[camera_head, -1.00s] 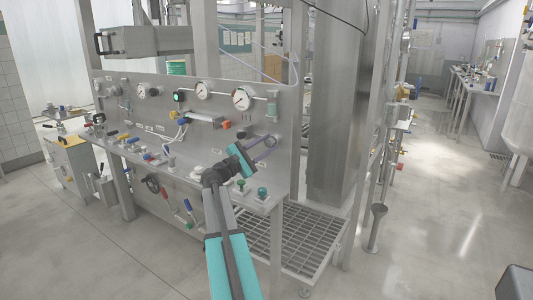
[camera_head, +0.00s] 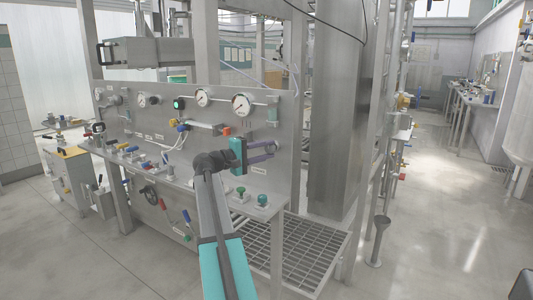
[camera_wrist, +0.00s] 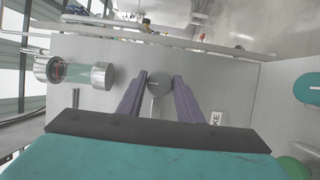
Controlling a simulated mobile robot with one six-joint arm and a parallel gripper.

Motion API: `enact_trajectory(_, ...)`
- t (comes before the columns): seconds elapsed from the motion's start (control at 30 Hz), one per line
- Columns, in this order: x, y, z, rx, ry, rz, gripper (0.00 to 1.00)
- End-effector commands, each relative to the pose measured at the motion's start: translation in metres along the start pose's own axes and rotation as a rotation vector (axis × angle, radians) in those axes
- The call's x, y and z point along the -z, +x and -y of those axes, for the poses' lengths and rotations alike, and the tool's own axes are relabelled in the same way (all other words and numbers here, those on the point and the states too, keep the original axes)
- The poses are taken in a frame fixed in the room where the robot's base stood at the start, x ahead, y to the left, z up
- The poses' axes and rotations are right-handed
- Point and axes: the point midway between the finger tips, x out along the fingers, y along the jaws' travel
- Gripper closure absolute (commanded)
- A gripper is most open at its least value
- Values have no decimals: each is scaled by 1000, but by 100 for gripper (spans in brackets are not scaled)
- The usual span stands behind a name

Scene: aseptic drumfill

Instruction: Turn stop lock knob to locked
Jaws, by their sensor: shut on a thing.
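The knob (camera_wrist: 159,83) is a round grey disc with a short grey stem or bar below it, seen on the grey panel in the wrist view. My gripper (camera_wrist: 161,78) has a purple finger on each side of it and is shut on it. In the head view my gripper (camera_head: 272,148) reaches the right end of the upright panel (camera_head: 220,135). The knob is small there and partly hidden by the fingers. Its lock marking cannot be read.
A clear cylinder with metal ends (camera_wrist: 75,72) stands out from the panel, left of the knob in the wrist view. Gauges (camera_head: 242,104) sit higher on the panel. Green buttons (camera_head: 262,199) stand on the ledge below my gripper. A grated platform (camera_head: 300,255) lies beneath.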

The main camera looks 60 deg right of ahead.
Motion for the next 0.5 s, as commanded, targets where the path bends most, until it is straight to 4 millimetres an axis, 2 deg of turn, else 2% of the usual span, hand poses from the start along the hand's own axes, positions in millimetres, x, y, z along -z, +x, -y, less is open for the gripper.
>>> enact_trajectory(0.4,-1,0,1,8,12,3,90)
enact_trajectory(0.43,-1,0,1,8,12,3,66)
enact_trajectory(0.5,-1,0,1,7,12,3,54)
